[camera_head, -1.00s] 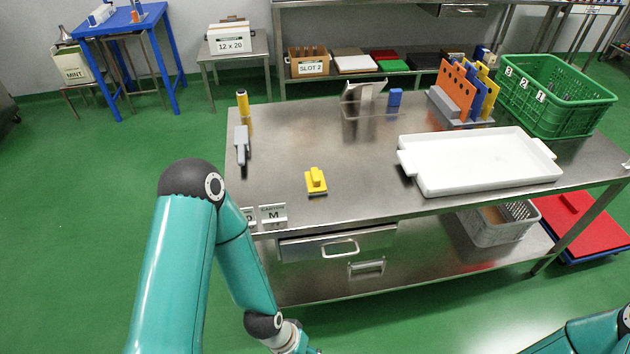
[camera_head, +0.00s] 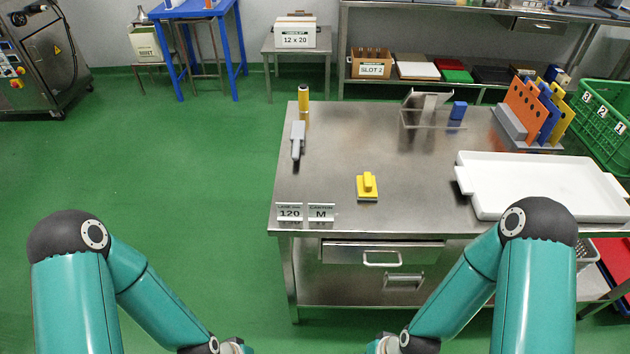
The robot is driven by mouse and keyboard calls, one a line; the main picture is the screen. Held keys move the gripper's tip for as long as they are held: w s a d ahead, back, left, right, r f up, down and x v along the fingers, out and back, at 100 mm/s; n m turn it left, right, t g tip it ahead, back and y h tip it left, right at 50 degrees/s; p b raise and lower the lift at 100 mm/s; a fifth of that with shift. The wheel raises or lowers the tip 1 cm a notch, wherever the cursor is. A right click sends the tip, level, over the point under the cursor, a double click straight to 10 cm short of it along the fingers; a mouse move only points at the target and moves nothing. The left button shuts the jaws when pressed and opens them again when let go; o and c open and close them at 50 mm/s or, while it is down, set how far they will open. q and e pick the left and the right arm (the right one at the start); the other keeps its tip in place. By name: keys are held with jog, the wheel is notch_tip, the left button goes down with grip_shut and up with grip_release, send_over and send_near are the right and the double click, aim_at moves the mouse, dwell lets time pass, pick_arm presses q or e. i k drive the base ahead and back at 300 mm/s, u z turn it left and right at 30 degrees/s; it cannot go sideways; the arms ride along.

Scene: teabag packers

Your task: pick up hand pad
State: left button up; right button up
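A small yellow pad with a raised yellow grip on top (camera_head: 367,187) lies on the steel table (camera_head: 335,165), near its front edge. I take it to be the hand pad. Nothing touches it. My left and right arms reach in from the bottom of the picture, below and in front of the table. Both grippers are cut off by the bottom edge, so their fingers do not show.
A white tray (camera_head: 540,185) fills the right side. The tabletop around the pad is clear.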

aim_at(366, 190)
jog(key=u, duration=0.3)
jog(key=k, duration=1.2)
jog(key=z, duration=1.15)
jog(key=i, duration=1.7)
jog(key=u, duration=0.3)
